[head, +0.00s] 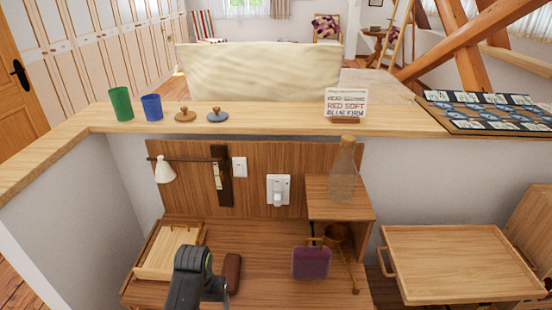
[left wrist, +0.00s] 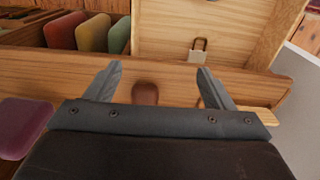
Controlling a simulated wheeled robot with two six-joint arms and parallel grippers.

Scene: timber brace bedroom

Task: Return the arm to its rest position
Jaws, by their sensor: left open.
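My left arm (head: 190,275) rises from the bottom edge of the head view, in front of the wooden desk (head: 270,265). In the left wrist view my left gripper (left wrist: 157,80) has its two dark fingers wide apart, with nothing held between them. A small brown object (left wrist: 145,93) shows beyond the gap, apart from the fingers. The fingertips stand before a wooden edge. My right gripper is in neither view.
A glass bottle (head: 342,172) stands on the small shelf. Green (head: 121,104) and blue (head: 152,107) cups stand on the ledge. A wooden tray-like surface (head: 455,262) lies right.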

